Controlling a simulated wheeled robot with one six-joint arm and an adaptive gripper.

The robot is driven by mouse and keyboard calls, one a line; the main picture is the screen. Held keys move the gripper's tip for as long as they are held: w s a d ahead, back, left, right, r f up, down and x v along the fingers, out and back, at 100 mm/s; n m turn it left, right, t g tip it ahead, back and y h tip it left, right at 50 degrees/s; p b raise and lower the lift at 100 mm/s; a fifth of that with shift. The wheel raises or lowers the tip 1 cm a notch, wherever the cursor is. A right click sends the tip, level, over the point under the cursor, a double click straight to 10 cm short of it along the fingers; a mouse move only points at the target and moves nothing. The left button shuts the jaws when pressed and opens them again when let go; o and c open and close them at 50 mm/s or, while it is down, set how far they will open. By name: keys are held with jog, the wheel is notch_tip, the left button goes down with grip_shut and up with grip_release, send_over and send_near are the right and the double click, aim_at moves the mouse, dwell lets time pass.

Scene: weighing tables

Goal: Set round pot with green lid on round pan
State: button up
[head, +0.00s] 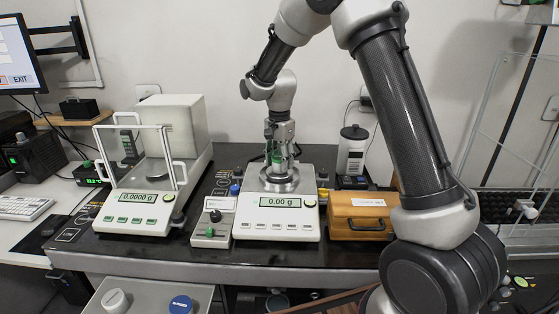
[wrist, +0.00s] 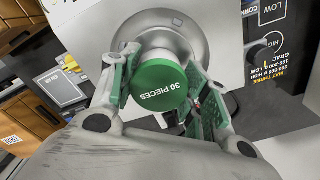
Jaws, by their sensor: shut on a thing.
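The round pot's green lid, marked 30 PIECES (wrist: 160,86), is between my gripper's fingers in the wrist view. In the head view the pot (head: 277,160) is small and partly hidden by the fingers. My gripper (head: 280,152) points down and is shut on the pot. The round metal pan (head: 279,182) of the middle balance is directly below it, and it also shows behind the pot in the wrist view (wrist: 200,38). The balance display (head: 280,202) reads 0.00 g. I cannot tell whether the pot touches the pan.
A balance with a glass draft shield (head: 140,185) stands to the left, its display at 0.0000 g. A small grey control box (head: 213,225) is between the balances. An orange-brown case (head: 360,215) stands close on the right. A white-and-black canister (head: 352,152) is behind.

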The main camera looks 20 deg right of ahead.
aim_at(279, 157)
jog(key=shift+f, duration=0.15)
jog(key=o, duration=1)
jog(key=shift+o, duration=0.2)
notch_tip(279, 157, up, 12)
jog(key=s+d+r+n+t, duration=0.1)
jog(key=s+d+r+n, duration=0.2)
jog(key=s+d+r, duration=0.4)
jog(key=s+d+n+t, duration=0.1)
jog(key=s+d+n, duration=0.3)
jog(key=s, duration=0.9)
jog(key=s+d+f+n+t, duration=0.1)
jog(key=s+d+n, duration=0.3)
jog(key=s, duration=1)
jog(key=shift+f+t, duration=0.2)
jog(key=shift+t, duration=0.5)
